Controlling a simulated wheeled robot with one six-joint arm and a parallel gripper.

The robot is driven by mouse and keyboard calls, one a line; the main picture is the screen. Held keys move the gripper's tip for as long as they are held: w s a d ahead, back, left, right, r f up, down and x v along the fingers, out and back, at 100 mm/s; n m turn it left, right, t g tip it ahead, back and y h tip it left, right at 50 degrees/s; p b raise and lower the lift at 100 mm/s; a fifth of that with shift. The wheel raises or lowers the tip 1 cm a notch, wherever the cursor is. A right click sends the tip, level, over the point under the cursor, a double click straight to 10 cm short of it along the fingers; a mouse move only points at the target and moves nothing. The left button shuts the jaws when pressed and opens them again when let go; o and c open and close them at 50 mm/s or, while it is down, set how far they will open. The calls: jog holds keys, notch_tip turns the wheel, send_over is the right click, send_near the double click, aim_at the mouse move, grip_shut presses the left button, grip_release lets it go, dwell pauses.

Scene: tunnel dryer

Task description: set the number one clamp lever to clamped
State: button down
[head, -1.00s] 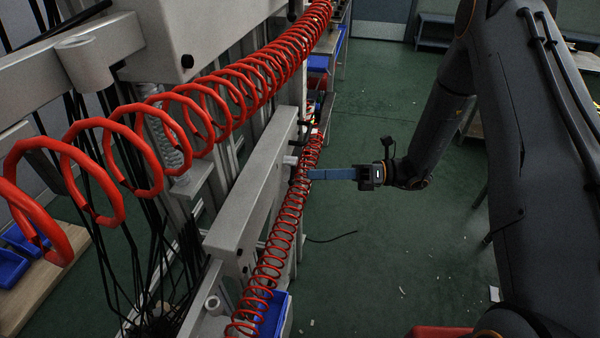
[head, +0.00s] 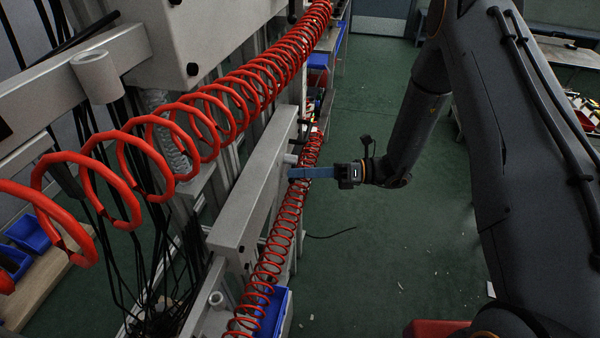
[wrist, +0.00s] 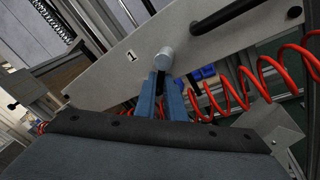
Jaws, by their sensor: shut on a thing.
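The number one clamp lever shows in the wrist view as a grey round hub (wrist: 165,58) on a pale panel (wrist: 125,62), just right of the printed "1". A dark arm runs down from the hub between my blue fingers. My gripper (wrist: 161,90) is shut on this lever, with its fingertips just below the hub. In the head view my gripper (head: 291,173) reaches left to the side of the grey beam, at the small pale hub (head: 290,159). The fingers hide much of the lever's arm.
A red coiled hose (head: 285,225) hangs close beside my fingers and also crosses the right of the wrist view (wrist: 255,85). A black bar handle (wrist: 232,18) is on the same panel to the right.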

jog(key=shift+f+n, duration=0.1)
jog(key=shift+n, duration=0.2)
jog(key=shift+w+d+f+n+t+h+b, duration=0.1)
jog(key=shift+w+n+t+h+b, duration=0.2)
jog(key=shift+n, duration=0.85)
jog(key=shift+w+d+f+n+t+h+b, duration=0.15)
jog(key=shift+w+n+h, duration=0.2)
jog(key=shift+n, duration=0.75)
jog(key=shift+w+a+f+n+t+h+b, duration=0.1)
jog(key=shift+w+n+t+h+b, duration=0.2)
jog(key=shift+n, duration=0.85)
jog(key=shift+w, duration=0.1)
jog(key=c, duration=1.9)
grip_release()
jog(key=shift+o, duration=0.2)
jog(key=shift+r, duration=0.1)
jog(key=d+r+b, duration=0.1)
jog(key=d+b, duration=0.1)
jog(key=d, duration=0.5)
jog(key=shift+w+d+r, duration=0.2)
jog(key=shift+w+d, duration=0.05)
jog(key=shift+d, duration=0.15)
